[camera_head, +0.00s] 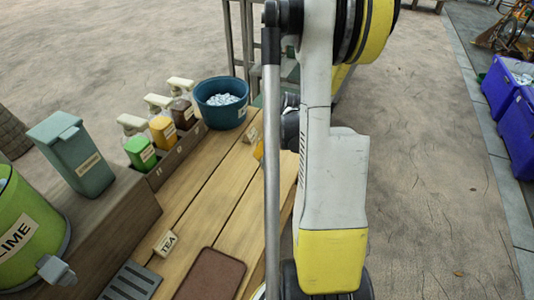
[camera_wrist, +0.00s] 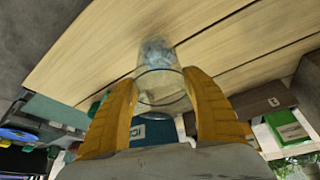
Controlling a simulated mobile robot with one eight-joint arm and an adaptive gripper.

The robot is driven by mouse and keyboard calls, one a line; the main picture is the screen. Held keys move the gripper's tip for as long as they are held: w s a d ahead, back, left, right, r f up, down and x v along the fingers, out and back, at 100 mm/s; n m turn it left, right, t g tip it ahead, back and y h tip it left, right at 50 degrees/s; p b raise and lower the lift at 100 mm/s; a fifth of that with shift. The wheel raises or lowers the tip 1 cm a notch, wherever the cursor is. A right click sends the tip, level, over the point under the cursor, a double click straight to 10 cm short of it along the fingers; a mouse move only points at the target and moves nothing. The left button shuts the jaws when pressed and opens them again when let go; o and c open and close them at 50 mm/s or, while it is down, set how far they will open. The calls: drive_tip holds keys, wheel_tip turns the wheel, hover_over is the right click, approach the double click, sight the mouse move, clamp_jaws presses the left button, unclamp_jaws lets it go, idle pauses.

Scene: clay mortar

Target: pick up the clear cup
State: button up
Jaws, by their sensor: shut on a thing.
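A clear cup (camera_wrist: 160,86) shows in the wrist view, with pale bluish bits visible in or through its far end. My gripper (camera_wrist: 160,92) has its two yellow fingers on either side of the cup and is shut on it. In the head view my arm hides the cup and most of the gripper; only a bit of yellow finger (camera_head: 258,150) shows at the arm's left edge. I cannot tell whether the cup touches the table.
The wooden table (camera_head: 215,185) holds a blue tub of ice (camera_head: 222,103), bottles in a rack (camera_head: 180,143), a TEA block (camera_head: 166,243), a brown mat (camera_head: 211,276) and a green LIME container (camera_head: 30,235). Blue coolers (camera_head: 515,130) stand far right. The ground right of my arm is clear.

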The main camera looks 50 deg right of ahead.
drive_tip(key=s+d+r+p, duration=0.3)
drive_tip(key=s+d+r, duration=0.2)
drive_tip(key=d, duration=0.5)
drive_tip(key=v, duration=0.2)
drive_tip(key=shift+r, duration=0.3)
drive_tip(key=w+a, duration=0.8)
drive_tip(key=a, duration=0.3)
drive_tip(key=w+a, duration=0.2)
drive_tip(key=a, duration=1.5)
drive_tip(key=w+a+n, duration=0.1)
drive_tip(key=w+a, duration=0.1)
drive_tip(key=a, duration=1.6)
drive_tip(key=shift+w+y, duration=0.3)
drive_tip(key=shift+f, duration=0.1)
